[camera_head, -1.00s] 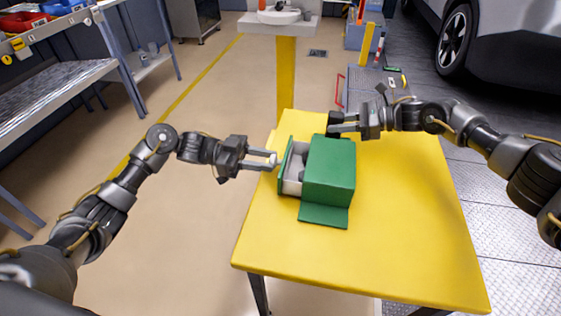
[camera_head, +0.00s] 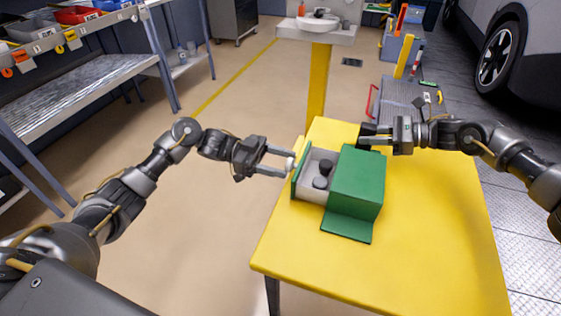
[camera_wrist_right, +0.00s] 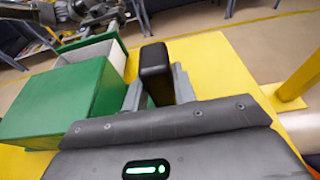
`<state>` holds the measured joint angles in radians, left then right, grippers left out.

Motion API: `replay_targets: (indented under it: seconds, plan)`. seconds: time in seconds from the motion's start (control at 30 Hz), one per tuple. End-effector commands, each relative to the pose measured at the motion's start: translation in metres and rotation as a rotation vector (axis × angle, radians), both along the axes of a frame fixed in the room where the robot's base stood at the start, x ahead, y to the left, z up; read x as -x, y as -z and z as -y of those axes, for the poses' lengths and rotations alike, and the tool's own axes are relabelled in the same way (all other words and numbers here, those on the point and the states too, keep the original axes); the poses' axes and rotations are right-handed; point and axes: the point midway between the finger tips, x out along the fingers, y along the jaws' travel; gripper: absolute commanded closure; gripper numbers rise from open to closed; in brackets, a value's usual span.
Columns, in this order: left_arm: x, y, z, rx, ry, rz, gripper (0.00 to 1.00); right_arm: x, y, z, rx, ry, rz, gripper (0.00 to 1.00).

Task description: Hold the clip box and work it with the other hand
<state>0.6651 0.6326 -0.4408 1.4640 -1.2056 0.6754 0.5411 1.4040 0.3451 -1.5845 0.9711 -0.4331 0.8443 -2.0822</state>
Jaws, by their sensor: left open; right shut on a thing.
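The clip box (camera_head: 362,175) is green and sits on the yellow table. Its pale drawer (camera_head: 311,193) stands out to the left, with a green front (camera_head: 299,170) and dark round items (camera_head: 322,177) inside. My left gripper (camera_head: 290,164) is open, its fingertips close to the drawer front; I cannot tell whether they touch it. My right gripper (camera_head: 364,138) is shut on a black handle (camera_wrist_right: 155,70) at the box's far side. In the right wrist view the handle stands between the two fingers, with the green box (camera_wrist_right: 60,105) on the left.
A green flap (camera_head: 346,226) lies at the box's near side. The yellow table (camera_head: 430,250) is clear in front and to the right. A white basin (camera_head: 318,22) on a yellow post stands beyond. A workbench (camera_head: 75,90) is at the left and a car (camera_head: 510,50) at the right.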

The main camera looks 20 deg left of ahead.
Motion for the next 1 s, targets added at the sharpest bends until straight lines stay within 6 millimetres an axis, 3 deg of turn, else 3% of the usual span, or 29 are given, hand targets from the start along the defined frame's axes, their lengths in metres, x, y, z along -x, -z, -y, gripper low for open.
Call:
replay_targets:
  seconds: [0.17,0.4,0.6,0.8,1.0]
  plan:
    - [-0.001,0.001,-0.023,-0.005,-0.003,-0.002,0.46,0.000,0.001,0.000,0.001,0.000,-0.001,0.91]
    - [-0.001,0.000,-0.074,-0.005,-0.006,-0.002,0.46,0.000,0.001,0.000,0.001,0.000,-0.001,0.91]
    - [-0.001,0.000,-0.106,-0.003,-0.002,-0.001,0.46,0.000,0.001,0.000,0.001,0.000,-0.001,0.91]
    - [0.000,0.000,-0.119,-0.001,-0.002,0.000,0.46,0.000,0.001,0.000,0.001,-0.001,-0.001,0.91]
    - [0.000,0.000,-0.119,0.000,-0.001,0.000,0.46,0.000,0.001,0.000,0.001,-0.001,-0.001,0.91]
